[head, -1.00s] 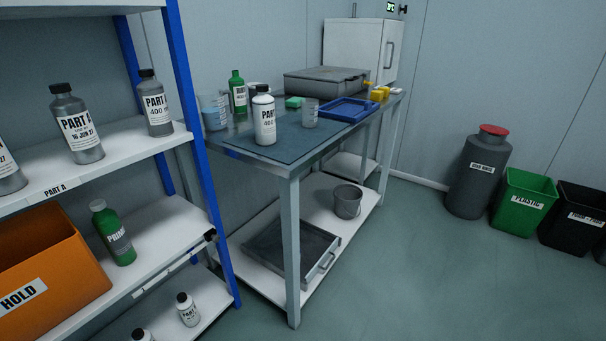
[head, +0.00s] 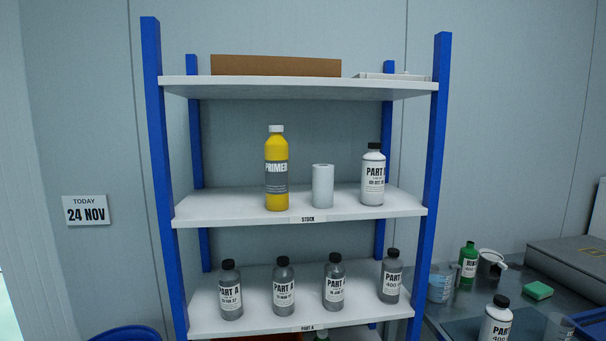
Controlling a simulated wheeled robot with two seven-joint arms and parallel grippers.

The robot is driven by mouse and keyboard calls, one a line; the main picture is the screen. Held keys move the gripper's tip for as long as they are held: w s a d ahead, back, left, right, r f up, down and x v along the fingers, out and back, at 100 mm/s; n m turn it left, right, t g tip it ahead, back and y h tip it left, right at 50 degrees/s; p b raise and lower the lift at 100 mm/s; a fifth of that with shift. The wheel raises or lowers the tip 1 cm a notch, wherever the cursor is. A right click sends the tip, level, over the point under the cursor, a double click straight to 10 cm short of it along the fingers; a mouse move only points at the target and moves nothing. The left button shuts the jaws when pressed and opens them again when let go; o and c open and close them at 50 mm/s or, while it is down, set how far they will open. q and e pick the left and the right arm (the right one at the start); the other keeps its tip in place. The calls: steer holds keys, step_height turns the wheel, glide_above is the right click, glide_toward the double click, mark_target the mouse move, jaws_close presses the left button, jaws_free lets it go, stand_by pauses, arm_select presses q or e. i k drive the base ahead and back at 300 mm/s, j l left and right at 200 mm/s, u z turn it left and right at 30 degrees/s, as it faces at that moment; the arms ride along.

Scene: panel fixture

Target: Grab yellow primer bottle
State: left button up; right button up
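The yellow primer bottle (head: 276,172) stands upright on the middle shelf labelled STOCK, left of centre. It has a white cap and a grey band below the word PRIMER. A white roll (head: 322,186) stands just to its right, with a small gap between them. Neither of my grippers shows in the head view.
A white PART bottle (head: 373,178) with a black cap stands at the right of the STOCK shelf (head: 240,206). Several grey PART A bottles (head: 284,290) stand on the shelf below. Blue posts (head: 436,130) frame the rack. A workbench with bottles (head: 467,262) is at right.

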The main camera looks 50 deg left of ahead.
mark_target(275, 149)
steer(key=u, duration=1.65)
steer(key=l+z, duration=0.3)
steer(key=k+j, duration=0.05)
steer(key=j, duration=0.05)
